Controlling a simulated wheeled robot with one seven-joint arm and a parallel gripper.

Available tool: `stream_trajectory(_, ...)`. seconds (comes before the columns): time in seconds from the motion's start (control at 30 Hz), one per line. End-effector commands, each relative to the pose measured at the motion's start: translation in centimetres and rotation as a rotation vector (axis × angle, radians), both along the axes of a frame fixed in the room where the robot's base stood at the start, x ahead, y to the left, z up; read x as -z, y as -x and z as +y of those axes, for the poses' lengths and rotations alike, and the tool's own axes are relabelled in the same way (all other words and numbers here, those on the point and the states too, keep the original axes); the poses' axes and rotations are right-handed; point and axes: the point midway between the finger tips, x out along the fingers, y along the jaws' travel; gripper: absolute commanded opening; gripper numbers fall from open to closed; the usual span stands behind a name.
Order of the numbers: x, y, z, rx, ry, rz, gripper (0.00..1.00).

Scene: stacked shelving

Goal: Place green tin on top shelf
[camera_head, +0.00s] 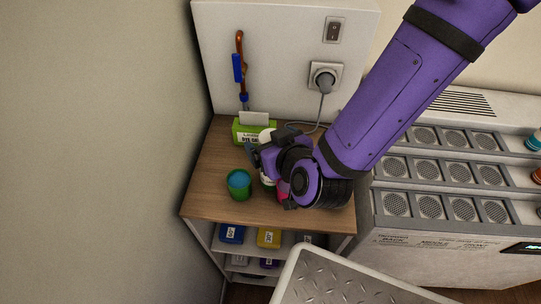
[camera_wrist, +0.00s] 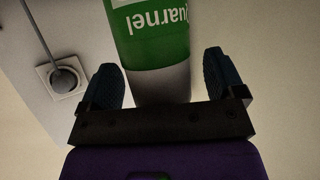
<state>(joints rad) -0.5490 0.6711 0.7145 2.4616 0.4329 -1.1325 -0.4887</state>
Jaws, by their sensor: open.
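A green tin (camera_head: 238,187) with a blue top stands upright on the wooden top (camera_head: 215,205) of the shelving unit, left of my gripper (camera_head: 256,158). In the wrist view, a green and white container (camera_wrist: 158,45) with an upside-down "Quarnel" label is seen between the spread fingers of my gripper (camera_wrist: 170,80). I cannot tell whether the fingers touch it, or whether it is the blue-topped tin. A white item and a pink-red item beside my gripper are mostly hidden by my wrist.
A green box (camera_head: 243,133) holding white cards stands at the back. Blue (camera_head: 231,233) and yellow boxes (camera_head: 268,237) sit on the shelf below. A grey vented unit (camera_head: 425,206) stands right.

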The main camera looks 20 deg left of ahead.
Motion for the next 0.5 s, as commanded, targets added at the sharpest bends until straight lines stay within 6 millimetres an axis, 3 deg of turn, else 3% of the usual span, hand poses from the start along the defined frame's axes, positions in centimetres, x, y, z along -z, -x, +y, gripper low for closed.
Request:
stream_trajectory(0.07,0.0,-0.01,0.0,0.0,0.0,0.0,0.84)
stream_trajectory(0.4,-0.03,-0.04,0.02,0.0,-0.001,-0.001,0.06)
stream_trajectory(0.5,-0.03,-0.05,0.01,0.0,-0.001,-0.001,0.02)
